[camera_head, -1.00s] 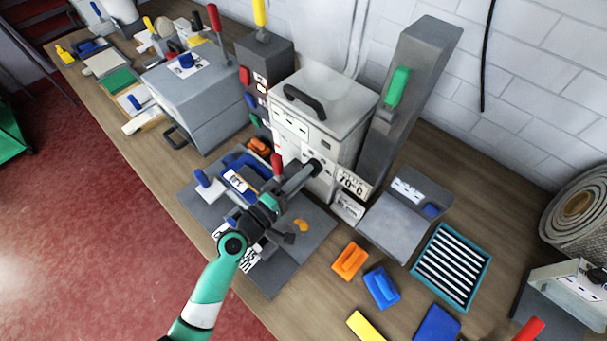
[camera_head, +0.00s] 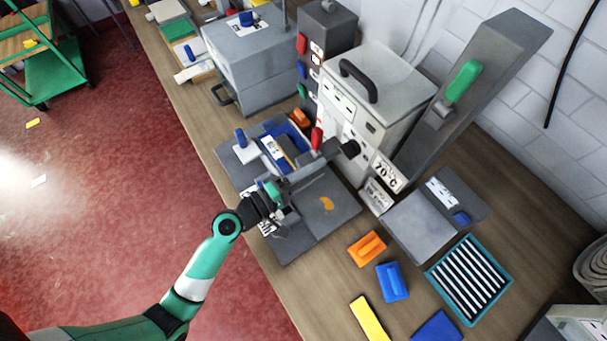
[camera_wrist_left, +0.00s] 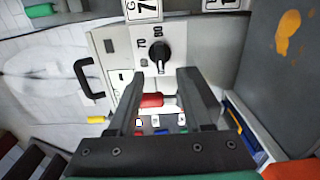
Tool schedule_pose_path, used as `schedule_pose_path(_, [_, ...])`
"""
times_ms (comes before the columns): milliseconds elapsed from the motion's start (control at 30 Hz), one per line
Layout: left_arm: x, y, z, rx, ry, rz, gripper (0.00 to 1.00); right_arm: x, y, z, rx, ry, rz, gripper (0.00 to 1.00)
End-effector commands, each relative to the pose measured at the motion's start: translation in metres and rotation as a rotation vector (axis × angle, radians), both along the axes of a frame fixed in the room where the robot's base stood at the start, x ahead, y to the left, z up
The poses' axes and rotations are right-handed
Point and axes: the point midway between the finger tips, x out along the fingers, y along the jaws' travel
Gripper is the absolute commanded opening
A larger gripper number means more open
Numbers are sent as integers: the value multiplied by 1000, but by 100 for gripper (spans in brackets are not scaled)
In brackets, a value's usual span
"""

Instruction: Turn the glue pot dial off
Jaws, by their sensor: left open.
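My left gripper (camera_head: 332,153) reaches toward the dial from the lower left. In the left wrist view its open fingers (camera_wrist_left: 161,74) stand apart with the dial just beyond their tips, seemingly not touching it. My right gripper is not in view.
A red-handled lever (camera_head: 317,138) stands close to the fingers. The grey post with a green handle (camera_head: 463,80) rises right of the pot. An orange block (camera_head: 367,249), a blue block (camera_head: 392,282) and a slatted teal tray (camera_head: 468,280) lie nearer the front.

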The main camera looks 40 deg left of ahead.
Motion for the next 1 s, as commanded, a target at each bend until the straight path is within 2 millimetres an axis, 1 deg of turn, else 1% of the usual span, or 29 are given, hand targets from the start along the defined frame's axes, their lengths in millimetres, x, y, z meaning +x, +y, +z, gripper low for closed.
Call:
schedule_pose_path(33, [-11,4,-1,-1,1,3,50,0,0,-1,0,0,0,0])
schedule_pose_path(100, [-23,8,-1,0,1,3,50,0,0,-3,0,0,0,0])
schedule_pose_path(233, [-37,11,-1,-1,0,0,50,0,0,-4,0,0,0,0])
schedule_pose_path(333, [-40,11,0,1,-1,0,50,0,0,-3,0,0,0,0])
schedule_pose_path(800, [-39,11,0,0,-1,-1,50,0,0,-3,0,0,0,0])
schedule_pose_path(867, [-38,7,2,1,-5,-11,50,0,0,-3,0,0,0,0])
schedule_pose_path(933, [-30,2,15,9,-36,-28,50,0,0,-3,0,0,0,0])
schedule_pose_path(967, [-24,-1,26,16,-60,-39,50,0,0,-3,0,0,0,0])
schedule_pose_path(1000, [-15,-6,44,25,-103,-55,50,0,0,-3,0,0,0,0])
